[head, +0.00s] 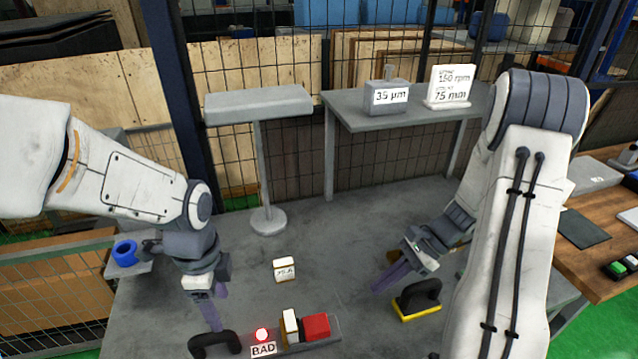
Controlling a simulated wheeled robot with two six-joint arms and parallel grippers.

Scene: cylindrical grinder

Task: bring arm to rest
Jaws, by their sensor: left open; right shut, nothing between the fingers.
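My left arm comes in from the left, and its gripper (207,308) points down near the front left of the grey table (240,262). The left gripper is open, with nothing seen between its fingers. My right arm comes in from the right, and its gripper (378,286) points down and left over the table's right half. The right gripper is shut and empty. Much of the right arm's upper link hides the table's right side.
A black handle (215,341) is below my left gripper. A BAD label (263,350), red lamp (262,334) and red block (317,326) are at the front. A yellow-based black handle (417,298) is near my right gripper. A small labelled block (284,269) stands mid-table.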

